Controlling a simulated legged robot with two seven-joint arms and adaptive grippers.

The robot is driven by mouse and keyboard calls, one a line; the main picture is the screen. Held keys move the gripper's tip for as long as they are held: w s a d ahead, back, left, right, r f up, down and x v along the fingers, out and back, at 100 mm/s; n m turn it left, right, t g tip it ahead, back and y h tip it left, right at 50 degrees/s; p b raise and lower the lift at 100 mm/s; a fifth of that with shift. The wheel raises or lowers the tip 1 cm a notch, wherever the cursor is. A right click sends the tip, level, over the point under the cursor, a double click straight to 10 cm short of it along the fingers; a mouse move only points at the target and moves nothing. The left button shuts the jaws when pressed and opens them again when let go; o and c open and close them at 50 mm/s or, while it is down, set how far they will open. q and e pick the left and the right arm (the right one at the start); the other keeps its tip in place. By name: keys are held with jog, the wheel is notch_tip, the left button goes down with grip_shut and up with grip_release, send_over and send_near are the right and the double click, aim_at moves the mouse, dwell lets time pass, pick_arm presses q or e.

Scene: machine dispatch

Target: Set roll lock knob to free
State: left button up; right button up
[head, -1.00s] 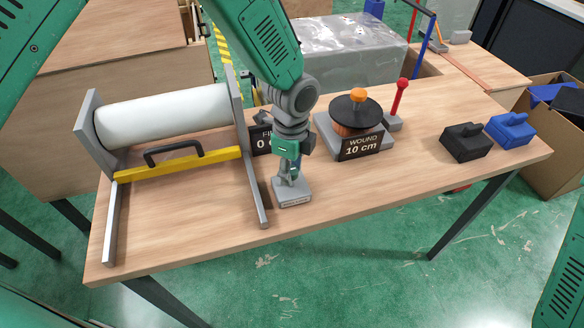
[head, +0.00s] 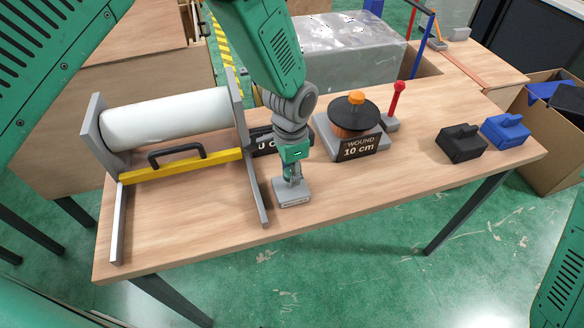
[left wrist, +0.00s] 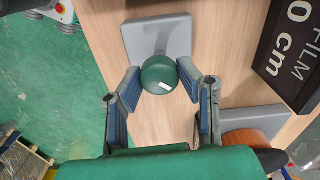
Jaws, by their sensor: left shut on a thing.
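The roll lock knob (left wrist: 158,75) is a dark green round handle with a small white mark, seen in the left wrist view. It stands on a grey base plate (head: 291,192), which lies on the table to the right of the roll stand. My left gripper (left wrist: 162,92) points down over the knob, with its fingers on both sides of it, shut on it. In the head view my left gripper (head: 293,172) hides most of the knob, and the words on the plate's label are too small to read. My right gripper is not in view.
A white film roll (head: 165,118) sits in a grey stand with a yellow bar (head: 180,165). A "FILM" sign (left wrist: 290,45) is partly hidden behind my gripper. A winder (head: 352,118), red lever (head: 397,95), black block (head: 461,142) and blue block (head: 505,131) stand to the right. The table front is clear.

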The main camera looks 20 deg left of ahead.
pick_arm(q)
jog(key=n, duration=0.4)
jog(key=shift+w+r+p, duration=0.15)
jog(key=shift+w+p, duration=0.05)
jog(key=shift+p, duration=0.15)
jog(key=shift+n, duration=1.8)
jog(key=o, duration=1.1)
jog(key=shift+o, duration=0.2)
jog(key=shift+s, duration=0.15)
